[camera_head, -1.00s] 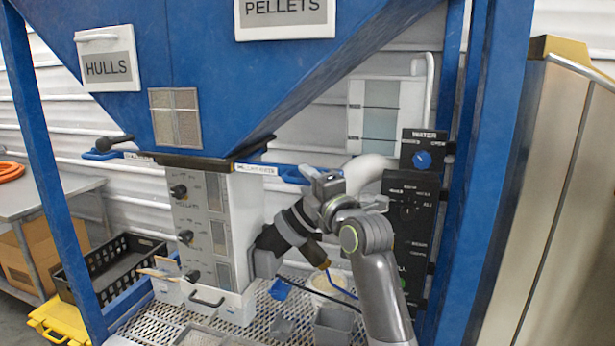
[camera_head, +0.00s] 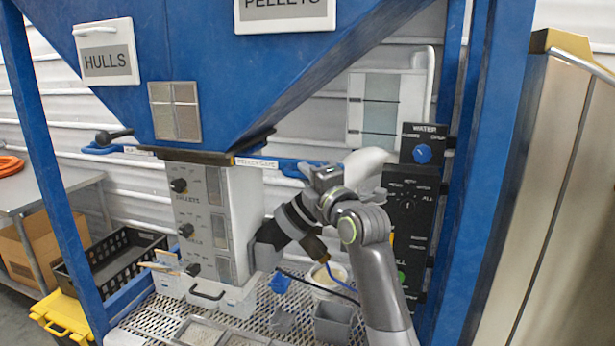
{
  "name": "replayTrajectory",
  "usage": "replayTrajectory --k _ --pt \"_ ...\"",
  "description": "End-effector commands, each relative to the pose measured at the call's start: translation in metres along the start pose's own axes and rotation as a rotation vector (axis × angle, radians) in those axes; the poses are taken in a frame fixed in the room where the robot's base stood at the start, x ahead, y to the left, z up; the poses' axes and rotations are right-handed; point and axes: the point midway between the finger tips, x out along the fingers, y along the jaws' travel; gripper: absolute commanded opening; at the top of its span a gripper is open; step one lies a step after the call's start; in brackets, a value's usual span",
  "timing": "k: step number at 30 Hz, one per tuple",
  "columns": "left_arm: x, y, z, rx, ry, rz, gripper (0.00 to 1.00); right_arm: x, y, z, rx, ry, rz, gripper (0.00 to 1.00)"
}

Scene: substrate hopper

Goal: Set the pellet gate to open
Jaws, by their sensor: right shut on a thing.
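The pellet gate (camera_head: 257,163) is under the right side of the blue hopper, with a pale label on its front. Its blue handle (camera_head: 292,168) sticks out to the right. My right gripper (camera_head: 317,177) is at the outer end of this handle and shut on it. The wrist and gripper body hide the jaws and the end of the handle. How far the gate is drawn out is hard to tell. My left gripper is not in view.
The hull gate's blue handle (camera_head: 99,149) is at the left. A knob panel (camera_head: 205,225) stands below the hopper, and black control boxes (camera_head: 422,153) hang at the right. Blue posts (camera_head: 490,180) flank the work space. A grey bin (camera_head: 335,322) and a bucket stand on the mesh shelf.

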Motion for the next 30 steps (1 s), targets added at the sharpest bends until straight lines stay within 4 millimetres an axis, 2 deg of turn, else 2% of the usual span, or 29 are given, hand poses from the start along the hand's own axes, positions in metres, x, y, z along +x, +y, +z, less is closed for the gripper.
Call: replayTrajectory --k 6,12,23,24,29,30 --pt "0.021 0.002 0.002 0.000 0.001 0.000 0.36 -0.027 -0.004 0.028 -0.005 -0.005 0.003 0.00" --pt "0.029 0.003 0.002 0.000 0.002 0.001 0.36 -0.048 -0.003 0.049 -0.003 -0.003 0.000 0.00" --pt "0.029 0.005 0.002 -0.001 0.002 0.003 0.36 -0.052 -0.001 0.053 -0.001 -0.002 -0.003 0.00" --pt "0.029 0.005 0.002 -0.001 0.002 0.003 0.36 -0.052 -0.001 0.053 -0.001 -0.002 -0.003 0.16" --pt "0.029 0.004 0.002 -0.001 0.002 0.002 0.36 -0.052 -0.001 0.052 -0.001 -0.002 -0.003 0.36" --pt "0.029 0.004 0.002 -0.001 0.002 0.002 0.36 -0.052 -0.001 0.052 -0.001 -0.001 -0.002 0.36"
